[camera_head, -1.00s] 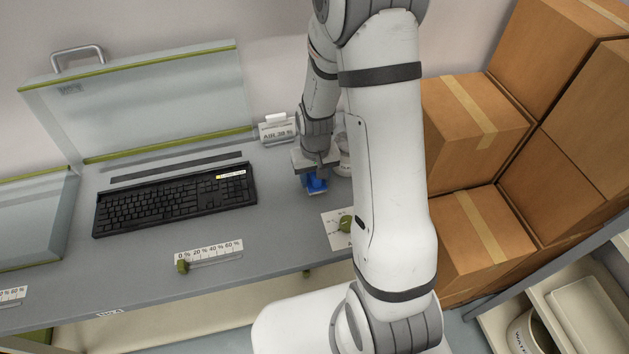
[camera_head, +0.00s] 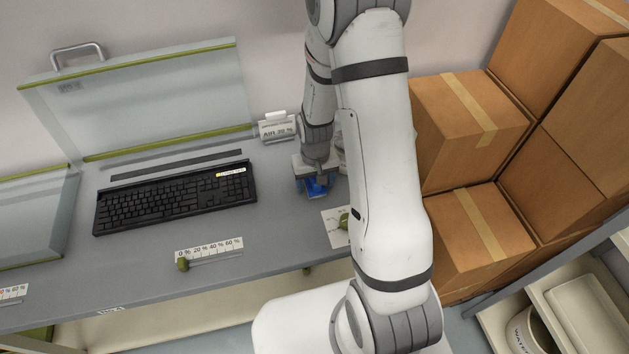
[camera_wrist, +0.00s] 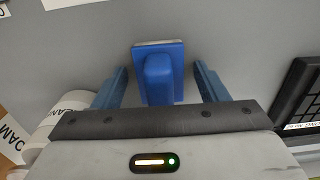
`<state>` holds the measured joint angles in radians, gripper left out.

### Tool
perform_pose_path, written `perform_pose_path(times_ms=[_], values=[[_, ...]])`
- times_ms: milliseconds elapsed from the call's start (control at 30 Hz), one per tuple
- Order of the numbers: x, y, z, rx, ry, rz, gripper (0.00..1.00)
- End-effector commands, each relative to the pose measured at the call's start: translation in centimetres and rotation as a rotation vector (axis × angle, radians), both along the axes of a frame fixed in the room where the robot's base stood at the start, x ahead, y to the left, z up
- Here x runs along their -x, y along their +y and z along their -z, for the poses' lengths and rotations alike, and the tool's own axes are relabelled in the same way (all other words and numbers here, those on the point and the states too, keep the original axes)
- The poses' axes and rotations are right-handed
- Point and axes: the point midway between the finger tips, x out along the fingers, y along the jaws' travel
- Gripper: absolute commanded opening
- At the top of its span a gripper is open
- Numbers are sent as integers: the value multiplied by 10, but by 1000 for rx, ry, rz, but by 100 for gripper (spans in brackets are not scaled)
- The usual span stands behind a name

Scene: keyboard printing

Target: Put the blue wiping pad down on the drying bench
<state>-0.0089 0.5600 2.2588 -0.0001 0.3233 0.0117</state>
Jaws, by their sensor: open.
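The blue wiping pad (camera_wrist: 159,72) lies on the grey drying bench (camera_wrist: 240,35) in the wrist view, with a pale strip along its far edge. My gripper (camera_wrist: 160,78) is open, with one blue finger on each side of the pad and a visible gap on both sides. In the head view my gripper (camera_head: 316,192) is low over the bench, right of the keyboard, and the blue pad (camera_head: 316,186) shows only partly beneath it. The bench (camera_head: 280,225) extends left from there.
A black keyboard (camera_head: 175,200) lies left of the gripper, before a raised clear lid (camera_head: 150,100). A small sign (camera_head: 277,128) stands behind. A white dial card (camera_head: 337,228) and a slider scale (camera_head: 209,252) are at the front. Cardboard boxes (camera_head: 470,130) stand right.

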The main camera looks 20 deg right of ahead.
Motion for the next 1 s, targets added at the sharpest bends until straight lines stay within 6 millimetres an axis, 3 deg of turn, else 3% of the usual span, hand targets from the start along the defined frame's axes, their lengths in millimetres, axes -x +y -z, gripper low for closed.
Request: perform_pose_path(times_ms=[267,367,800,1000], values=[[-1,0,-6,0,-2,-1,67],[-1,0,-16,0,-4,-1,67],[-1,1,-96,0,-6,-2,67],[0,1,-118,0,-3,-2,67]])
